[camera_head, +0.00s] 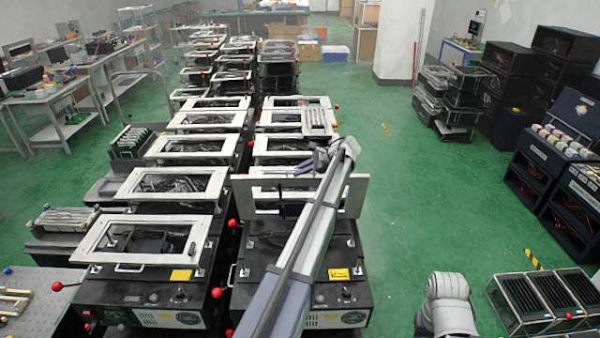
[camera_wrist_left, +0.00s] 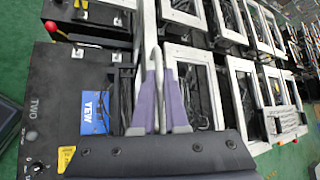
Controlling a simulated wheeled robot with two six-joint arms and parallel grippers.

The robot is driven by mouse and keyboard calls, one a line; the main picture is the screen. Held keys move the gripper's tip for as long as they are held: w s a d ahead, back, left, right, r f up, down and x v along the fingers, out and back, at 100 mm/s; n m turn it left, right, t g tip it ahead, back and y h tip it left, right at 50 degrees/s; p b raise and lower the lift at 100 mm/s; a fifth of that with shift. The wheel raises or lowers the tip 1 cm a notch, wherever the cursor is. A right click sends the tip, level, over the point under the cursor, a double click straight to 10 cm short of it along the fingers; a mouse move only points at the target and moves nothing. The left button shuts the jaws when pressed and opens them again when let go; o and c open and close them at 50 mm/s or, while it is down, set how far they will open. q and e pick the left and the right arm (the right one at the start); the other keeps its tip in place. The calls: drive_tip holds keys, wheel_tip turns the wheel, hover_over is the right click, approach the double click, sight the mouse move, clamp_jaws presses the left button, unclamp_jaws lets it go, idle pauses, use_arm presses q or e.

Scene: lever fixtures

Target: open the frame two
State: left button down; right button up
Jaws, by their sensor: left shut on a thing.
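The fixture marked TWO (camera_wrist_left: 32,105) is the front black box of the right row, and its body (camera_head: 262,275) shows in the head view. Its pale frame (camera_head: 355,198) stands raised, close to upright, over the back of the box. In the left wrist view the frame (camera_wrist_left: 148,25) appears nearly edge-on. My left gripper (camera_head: 322,157) is at the upper edge of the frame, shut on it. Its purple fingers (camera_wrist_left: 160,95) show in the wrist view. My arm covers part of the frame and box. My right gripper is out of view.
A neighbouring fixture with its pale frame lying flat (camera_head: 98,240) stands to the left. More framed fixtures (camera_head: 290,145) stand close behind. Red knobs (camera_head: 233,223) stick out along the sides. Green floor (camera_head: 430,220) is free to the right, before a rack (camera_head: 545,300).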

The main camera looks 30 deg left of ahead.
use_arm(q)
drive_tip(key=c, duration=0.9)
unclamp_jaws()
drive_tip(key=shift+c, duration=0.2)
drive_tip(key=shift+d+r, duration=0.15)
drive_tip(key=shift+d+r+p, duration=0.15)
drive_tip(key=shift+r+p, duration=0.05)
drive_tip(key=shift+p, duration=0.15)
drive_tip(key=p+v, duration=0.4)
drive_tip(key=v, duration=0.3)
